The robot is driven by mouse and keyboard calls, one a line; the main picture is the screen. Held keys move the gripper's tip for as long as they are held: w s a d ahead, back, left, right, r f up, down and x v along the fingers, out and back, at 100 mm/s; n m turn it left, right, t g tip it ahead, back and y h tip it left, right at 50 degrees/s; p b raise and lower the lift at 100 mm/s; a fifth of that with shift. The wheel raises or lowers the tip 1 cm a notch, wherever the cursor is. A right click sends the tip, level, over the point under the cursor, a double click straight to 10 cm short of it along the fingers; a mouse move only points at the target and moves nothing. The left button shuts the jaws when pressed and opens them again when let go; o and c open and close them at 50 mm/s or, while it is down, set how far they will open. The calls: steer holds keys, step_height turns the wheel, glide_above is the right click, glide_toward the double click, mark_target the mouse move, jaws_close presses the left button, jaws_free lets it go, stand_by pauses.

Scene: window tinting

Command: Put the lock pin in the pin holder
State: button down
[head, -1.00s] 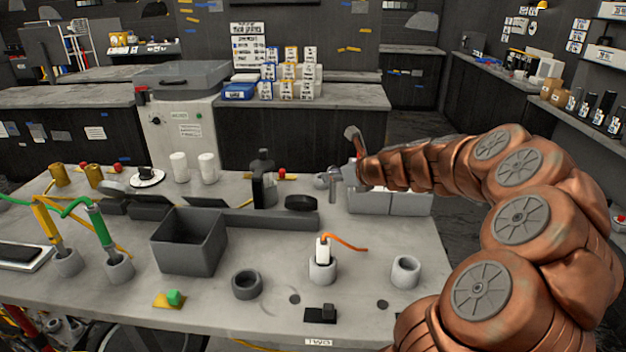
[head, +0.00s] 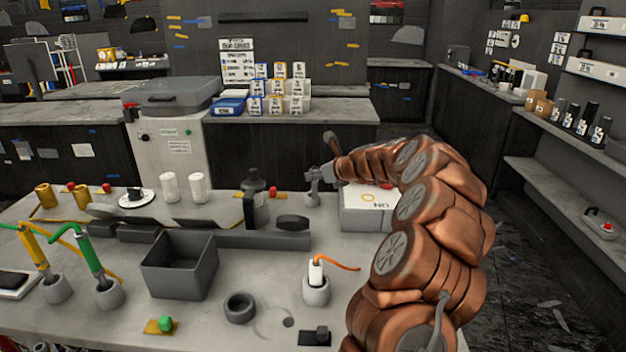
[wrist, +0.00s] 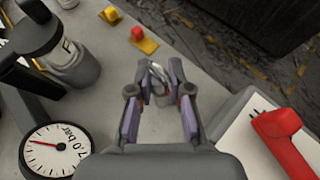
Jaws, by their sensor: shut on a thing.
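My gripper (wrist: 159,85) is shut on a small silver, looped piece with a reddish part, apparently the lock pin (wrist: 157,70), between its fingertips in the wrist view. The fingers hide part of it. In the head view my gripper (head: 314,182) is over the back right of the grey workbench (head: 215,328), left of a white-topped box; the pin cannot be made out there. I cannot tell which thing is the pin holder. One grey round cup (head: 316,292) holds a white piece with an orange cord. A grey ring-shaped holder (head: 238,307) is empty.
The white-topped box (head: 352,216) stands close right of my gripper; a red handle (wrist: 277,128) shows there in the wrist view. A pressure gauge (wrist: 55,150) and a dark bottle (head: 254,200) are on the left. A grey bin (head: 180,266) stands mid-bench.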

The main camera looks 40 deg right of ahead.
steer(key=shift+w+d+f, duration=0.1)
steer(key=shift+w+d, duration=0.3)
steer(key=shift+w, duration=0.45)
steer(key=shift+w+d+f, duration=0.1)
steer(key=shift+w+d, duration=0.25)
steer(key=shift+w, duration=0.5)
steer(key=shift+f, duration=1.65)
steer(key=shift+f, duration=0.15)
steer(key=c, duration=1.1)
jaws_free()
steer(key=v, duration=1.2)
